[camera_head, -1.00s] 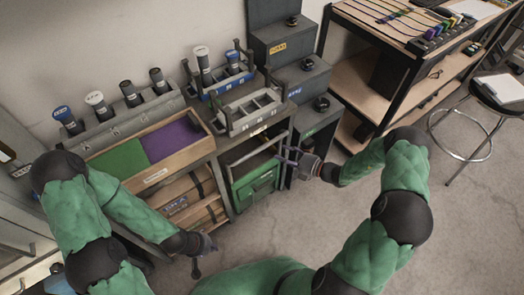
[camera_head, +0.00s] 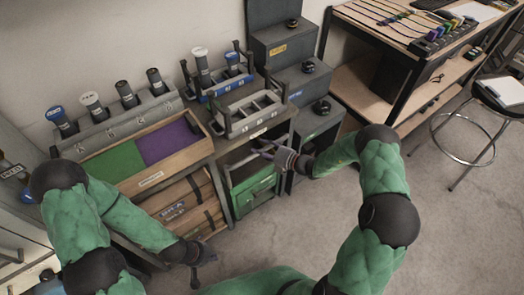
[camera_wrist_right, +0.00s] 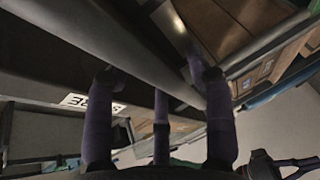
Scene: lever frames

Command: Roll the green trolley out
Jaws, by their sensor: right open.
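The green trolley (camera_head: 253,193) stands under the bench in the head view, in the bay right of the wooden drawers. Its pale upright frame and top bar (camera_head: 243,162) rise above the green box. My right gripper (camera_head: 272,154) is open at the right end of that bar. In the right wrist view its purple fingers (camera_wrist_right: 160,115) reach up around a thick grey bar; I cannot tell whether they touch it. My left gripper (camera_head: 204,268) hangs low in front of the wooden drawers, apart from the trolley, with its fingers spread and empty.
Wooden drawers (camera_head: 180,208) stand left of the trolley. Grey stepped cabinets (camera_head: 318,120) stand close on its right. The bench top holds a green and purple tray (camera_head: 196,158) and a grey caddy (camera_head: 252,108).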

